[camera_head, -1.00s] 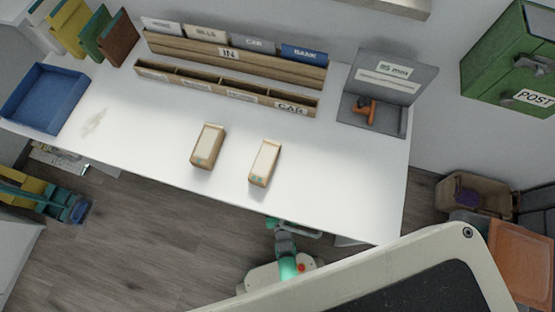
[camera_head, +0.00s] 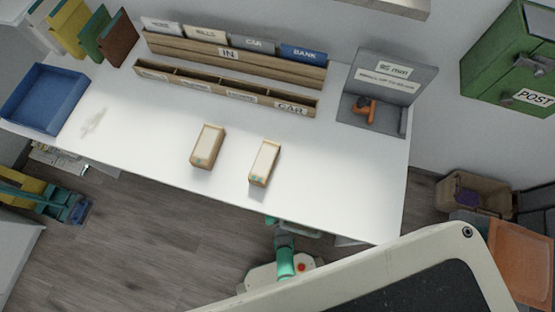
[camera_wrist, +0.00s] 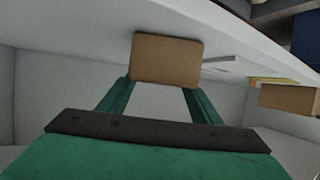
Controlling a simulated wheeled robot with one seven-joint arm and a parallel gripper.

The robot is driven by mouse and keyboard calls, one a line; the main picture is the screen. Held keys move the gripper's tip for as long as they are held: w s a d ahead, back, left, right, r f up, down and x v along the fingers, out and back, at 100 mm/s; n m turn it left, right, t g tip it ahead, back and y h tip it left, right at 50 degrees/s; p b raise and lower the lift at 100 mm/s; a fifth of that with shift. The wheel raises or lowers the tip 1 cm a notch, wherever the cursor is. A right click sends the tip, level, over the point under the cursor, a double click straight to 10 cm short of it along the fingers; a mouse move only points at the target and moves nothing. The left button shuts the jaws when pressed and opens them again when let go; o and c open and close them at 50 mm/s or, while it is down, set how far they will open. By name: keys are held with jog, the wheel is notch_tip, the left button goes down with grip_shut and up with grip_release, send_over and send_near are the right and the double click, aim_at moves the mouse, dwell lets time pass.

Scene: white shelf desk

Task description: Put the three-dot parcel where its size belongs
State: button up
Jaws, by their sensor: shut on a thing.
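In the wrist view a plain brown box-shaped parcel (camera_wrist: 167,60) sits between the two green fingers of my gripper (camera_wrist: 163,88), which is shut on it. No dots show on the face I see. In the head view my teal arm reaches under the desk's front edge, and my gripper and its parcel are hidden there. Two tan parcels with pale tops, a left one (camera_head: 208,146) and a right one (camera_head: 264,163), stand apart on the white desk (camera_head: 330,190). Small teal marks are on their near ends, too small to count.
A grey sizing stand (camera_head: 384,85) marked "mm" stands at the desk's right end. A blue tray (camera_head: 42,98) is at left, a green POST box (camera_head: 510,60) at right. Another brown box (camera_wrist: 290,98) shows in the wrist view.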

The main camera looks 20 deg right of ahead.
jog(key=o, duration=1.3)
jog(key=shift+f, duration=0.1)
jog(key=v, duration=1.2)
jog(key=shift+r, duration=0.25)
